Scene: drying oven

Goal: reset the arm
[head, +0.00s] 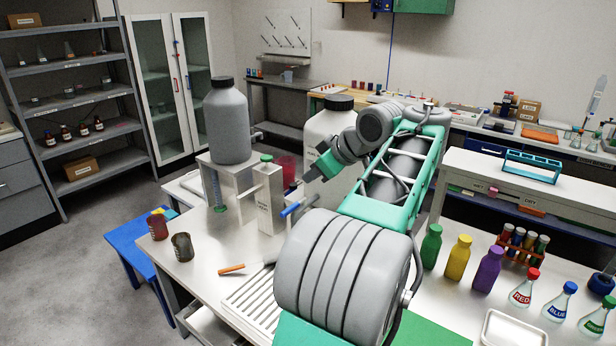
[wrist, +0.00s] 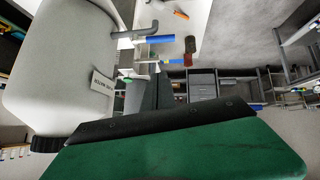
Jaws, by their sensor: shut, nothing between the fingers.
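My gripper (head: 309,175) is at the end of my raised arm in the head view, shut and empty. It hangs above the steel bench, in front of the white jug (head: 325,130) and above a blue-handled lever (head: 293,209). In the wrist view my gripper's green body fills the bottom and its dark fingers (wrist: 156,92) point up the picture. The white jug (wrist: 65,70) is large and close at left there, and the blue handle (wrist: 160,41) shows beyond the fingers. My arm hides part of the bench behind it.
A grey jug (head: 228,122) stands on a raised stand left of my gripper. Coloured bottles (head: 458,257) and labelled flasks (head: 523,287) stand right of my arm. Open floor (head: 75,250) lies at left.

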